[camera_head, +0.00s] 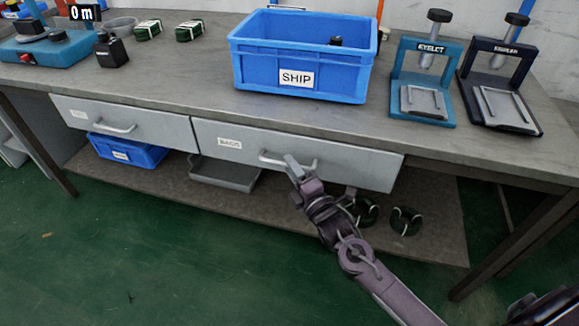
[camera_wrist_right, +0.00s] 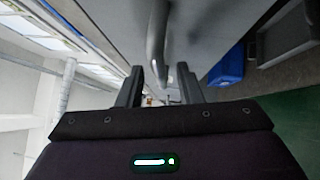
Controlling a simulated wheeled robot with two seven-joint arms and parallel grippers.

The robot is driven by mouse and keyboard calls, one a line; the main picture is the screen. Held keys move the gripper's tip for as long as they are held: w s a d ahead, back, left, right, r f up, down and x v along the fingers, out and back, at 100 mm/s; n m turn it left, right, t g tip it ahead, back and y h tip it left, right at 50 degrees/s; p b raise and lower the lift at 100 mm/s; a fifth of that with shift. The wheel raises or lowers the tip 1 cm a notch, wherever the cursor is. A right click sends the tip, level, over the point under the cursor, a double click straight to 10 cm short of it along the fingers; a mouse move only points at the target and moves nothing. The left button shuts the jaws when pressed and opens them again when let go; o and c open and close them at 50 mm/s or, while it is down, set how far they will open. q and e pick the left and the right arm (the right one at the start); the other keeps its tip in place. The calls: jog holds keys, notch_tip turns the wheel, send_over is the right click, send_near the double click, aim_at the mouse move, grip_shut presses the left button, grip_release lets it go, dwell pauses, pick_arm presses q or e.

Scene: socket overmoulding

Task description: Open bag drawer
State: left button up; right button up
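The bag drawer (camera_head: 350,166) is a grey drawer front under the bench top, with a label reading BAGS. It looks shut, about flush with the drawer to its left. Its bar handle (camera_head: 270,160) also shows in the right wrist view (camera_wrist_right: 157,40). My right gripper (camera_head: 291,162) is at the handle, with its arm reaching up from the lower right. In the right wrist view the two fingers (camera_wrist_right: 158,86) stand apart on either side of the bar, with gaps showing. My left gripper is out of view.
A second drawer (camera_head: 150,125) is to the left. A blue SHIP bin (camera_head: 300,83), an EYELET press (camera_head: 423,85) and a dark press (camera_head: 500,90) stand on the bench. Below are a blue bin (camera_head: 128,152), a grey tray (camera_head: 222,174) and green coils (camera_head: 406,221). The green floor in front is clear.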

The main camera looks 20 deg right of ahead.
jog(key=shift+x, duration=0.85)
grip_shut()
